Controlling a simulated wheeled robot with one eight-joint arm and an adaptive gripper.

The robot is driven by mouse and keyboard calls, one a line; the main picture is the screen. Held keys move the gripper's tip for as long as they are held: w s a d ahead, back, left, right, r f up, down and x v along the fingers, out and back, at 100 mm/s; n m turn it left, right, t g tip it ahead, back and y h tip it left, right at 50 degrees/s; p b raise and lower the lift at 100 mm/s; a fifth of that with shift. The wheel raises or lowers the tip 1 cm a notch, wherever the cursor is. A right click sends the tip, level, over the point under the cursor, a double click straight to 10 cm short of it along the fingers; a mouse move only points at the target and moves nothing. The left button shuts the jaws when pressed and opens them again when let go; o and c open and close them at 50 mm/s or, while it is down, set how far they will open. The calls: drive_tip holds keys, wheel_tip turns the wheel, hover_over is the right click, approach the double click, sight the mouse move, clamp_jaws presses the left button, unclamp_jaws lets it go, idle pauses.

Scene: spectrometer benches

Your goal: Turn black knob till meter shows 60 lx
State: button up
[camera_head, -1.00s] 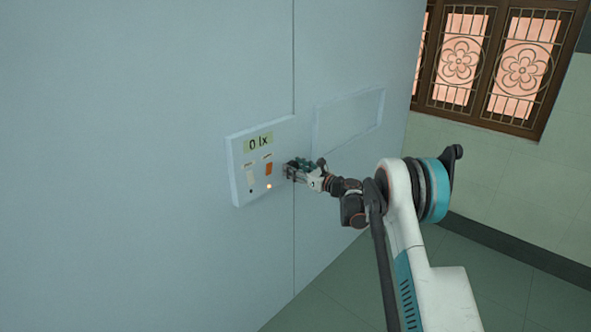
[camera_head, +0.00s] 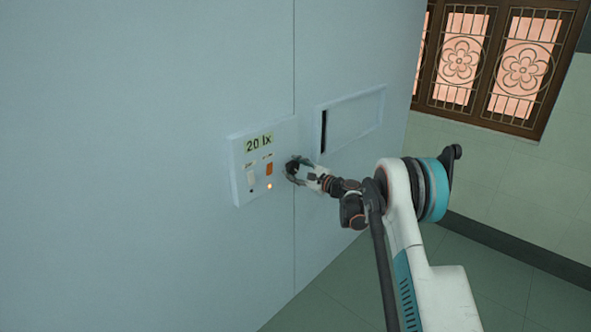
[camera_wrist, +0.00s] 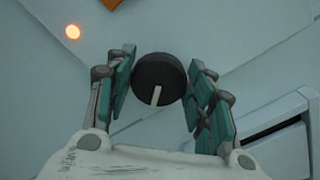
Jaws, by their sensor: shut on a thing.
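The meter (camera_head: 259,143) at the top of the white control panel (camera_head: 238,187) reads 20 lx in the head view. The black knob (camera_wrist: 158,73) is round with a pale pointer line, which points down and slightly left in the wrist view. My gripper (camera_wrist: 163,62) is shut on the knob, with one teal-padded finger on each side of it. In the head view my gripper (camera_head: 298,171) is at the panel's right edge and largely hides the knob.
A pale switch (camera_head: 251,179), an orange switch (camera_head: 268,169) and a glowing orange lamp (camera_head: 269,186) sit left of the knob. A framed panel (camera_head: 352,122) with a dark slit at its left edge is to the right.

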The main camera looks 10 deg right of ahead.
drive_tip(key=n, duration=0.7)
drive_tip(key=shift+s+a+f, duration=0.1)
drive_tip(key=shift+f, duration=0.1)
drive_tip(key=n, duration=0.4)
drive_tip(key=shift+f, duration=0.1)
drive_tip(key=shift+f+n, duration=0.1)
drive_tip(key=shift+n, duration=1.6)
drive_tip(key=o, duration=1)
drive_tip(key=v, duration=1.2)
